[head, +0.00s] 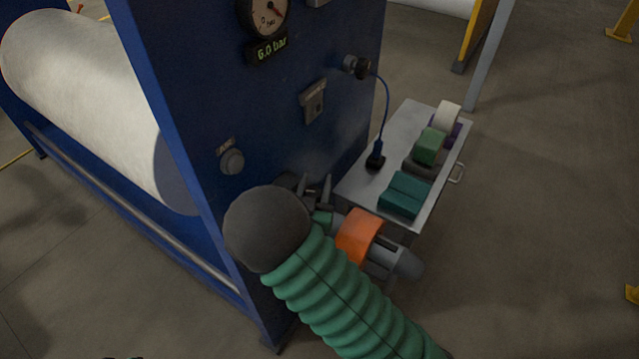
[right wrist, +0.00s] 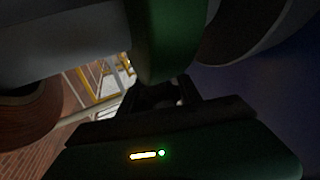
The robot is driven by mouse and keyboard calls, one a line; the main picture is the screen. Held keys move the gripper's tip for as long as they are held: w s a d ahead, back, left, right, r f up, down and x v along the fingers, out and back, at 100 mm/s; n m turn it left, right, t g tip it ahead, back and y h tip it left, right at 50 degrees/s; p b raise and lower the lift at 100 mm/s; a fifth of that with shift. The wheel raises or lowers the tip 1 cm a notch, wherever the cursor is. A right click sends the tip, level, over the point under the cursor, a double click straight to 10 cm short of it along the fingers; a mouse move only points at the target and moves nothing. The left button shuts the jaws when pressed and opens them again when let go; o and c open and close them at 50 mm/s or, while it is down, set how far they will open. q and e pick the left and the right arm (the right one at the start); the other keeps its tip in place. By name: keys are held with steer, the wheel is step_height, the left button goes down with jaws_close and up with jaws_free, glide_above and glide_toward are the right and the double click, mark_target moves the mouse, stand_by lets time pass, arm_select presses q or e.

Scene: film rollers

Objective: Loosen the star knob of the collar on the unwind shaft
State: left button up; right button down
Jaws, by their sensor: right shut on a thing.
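The unwind shaft (head: 405,262) is a grey stub on the right side of the blue machine, with a wide orange band (head: 358,235) around it. A green collar (head: 322,217) shows in part between the band and my right wrist. In the right wrist view the green collar (right wrist: 167,38) crosses just beyond the fingers. My right gripper (right wrist: 162,97) is shut on a dark piece at the collar's edge, the star knob (right wrist: 158,92), mostly hidden by the fingers and shadow. In the head view my dark wrist covers much of the grip. My left gripper is not in view.
A metal cart (head: 352,190) stands behind the shaft, with a teal block (head: 405,193), a green block (head: 429,146) and a white roll (head: 447,115) on it. The blue machine panel (head: 290,110) rises close to my right gripper. A large white roll (head: 90,95) is at left.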

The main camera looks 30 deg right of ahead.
steer(key=n+t+y, duration=0.1)
steer(key=n+t+y+b, duration=0.1)
steer(key=y, duration=0.1)
steer(key=a+n+t+y, duration=0.1)
steer(key=shift+w+n+y+b, duration=0.25)
steer(key=shift+n+y+b, duration=0.05)
steer(key=shift+n+t+y, duration=0.4)
steer(key=shift+n+y, duration=0.1)
steer(key=shift+y, duration=0.2)
steer(key=shift+w+a+r, duration=0.1)
steer(key=shift+a, duration=0.05)
steer(key=c, duration=1.1)
jaws_free()
steer(key=shift+o, duration=1.4)
steer(key=shift+a+r, duration=0.1)
